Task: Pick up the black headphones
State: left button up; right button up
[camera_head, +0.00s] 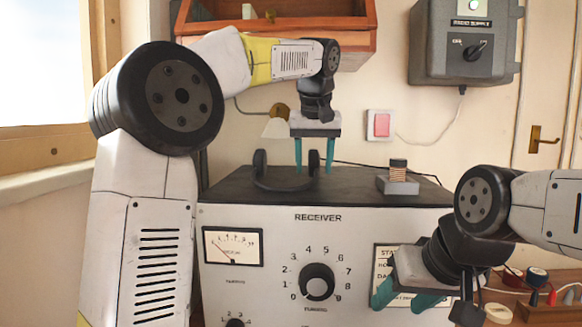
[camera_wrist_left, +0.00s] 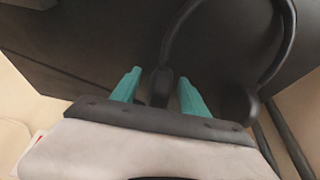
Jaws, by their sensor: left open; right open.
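The black headphones (camera_head: 283,184) lie on the dark top of the receiver, with the band toward the front and the two ear cups standing up. My left gripper (camera_head: 313,169) points down from above with its teal fingers apart, one on each side of the right ear cup. In the left wrist view, an ear cup of the headphones (camera_wrist_left: 160,86) shows between the open fingers of my left gripper (camera_wrist_left: 159,74), and the band curves off to the right. Contact cannot be told. My right gripper (camera_head: 404,298) is open and empty in front of the receiver's right side.
The receiver (camera_head: 222,284) has a dial and meter on its front. A small coil on a grey base (camera_head: 398,180) stands at its top right. A wooden shelf (camera_head: 350,32) and a grey power box (camera_head: 464,45) hang on the wall behind. Cables and terminals lie at the lower right.

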pick_arm(q)
jog(key=c, duration=1.1)
grip_shut()
jog(key=shift+r, duration=0.15)
